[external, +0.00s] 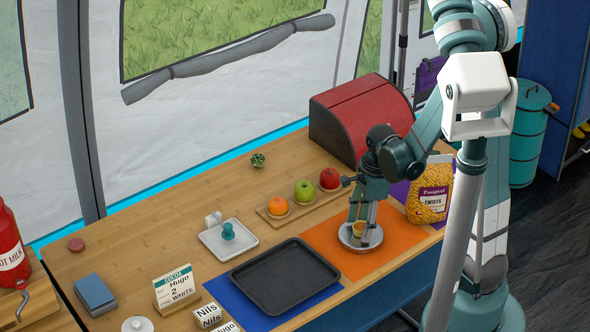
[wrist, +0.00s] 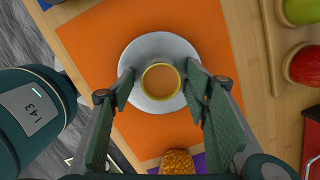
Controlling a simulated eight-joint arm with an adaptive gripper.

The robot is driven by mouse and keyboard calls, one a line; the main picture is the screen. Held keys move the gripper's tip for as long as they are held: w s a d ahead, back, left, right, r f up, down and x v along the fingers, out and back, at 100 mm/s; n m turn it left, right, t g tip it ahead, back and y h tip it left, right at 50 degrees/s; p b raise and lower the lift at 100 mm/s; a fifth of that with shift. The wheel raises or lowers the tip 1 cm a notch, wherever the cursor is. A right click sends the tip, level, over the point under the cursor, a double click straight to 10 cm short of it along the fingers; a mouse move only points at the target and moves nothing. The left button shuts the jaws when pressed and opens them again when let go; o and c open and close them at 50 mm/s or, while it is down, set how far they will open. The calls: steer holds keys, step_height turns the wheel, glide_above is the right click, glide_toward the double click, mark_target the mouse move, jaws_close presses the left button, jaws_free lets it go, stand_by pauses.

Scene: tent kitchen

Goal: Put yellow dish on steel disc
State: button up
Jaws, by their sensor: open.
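The yellow dish (external: 359,229) is small and round and stands on the steel disc (external: 347,242), which lies on the orange mat. In the wrist view the yellow dish (wrist: 160,81) sits within the rim of the steel disc (wrist: 147,47), a little toward its lower right. My gripper (wrist: 160,88) is open, with one finger on each side of the dish and gaps to it. In the external view my gripper (external: 362,222) points down over the disc and partly hides the dish.
A black tray (external: 285,275) on a blue mat is left of the orange mat (external: 318,236). A fruit board with an orange (external: 278,205), a green apple (external: 305,191) and a red apple (external: 330,178) is behind. A snack bag (external: 430,192) stands close on the right.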

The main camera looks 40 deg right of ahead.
steer(key=shift+r, duration=0.1)
step_height(320, 180, up, 12)
steer(key=d+p, duration=0.1)
steer(key=p, duration=0.3)
steer(key=shift+s+d, duration=0.15)
steer(key=shift+s, duration=0.15)
steer(key=shift+r, duration=0.1)
stand_by(0.8)
steer(key=s+a+r+n+t, duration=0.2)
steer(key=r+n+t, duration=0.1)
steer(key=r+n, duration=0.6)
steer(key=s+a+r+n+t+h, duration=0.1)
steer(key=s+a+r+n+t, duration=0.2)
steer(key=r+n, duration=0.6)
steer(key=n, duration=0.5)
steer(key=shift+s+a+t, duration=0.2)
steer(key=shift+s+t, duration=0.05)
steer(key=shift+t, duration=0.05)
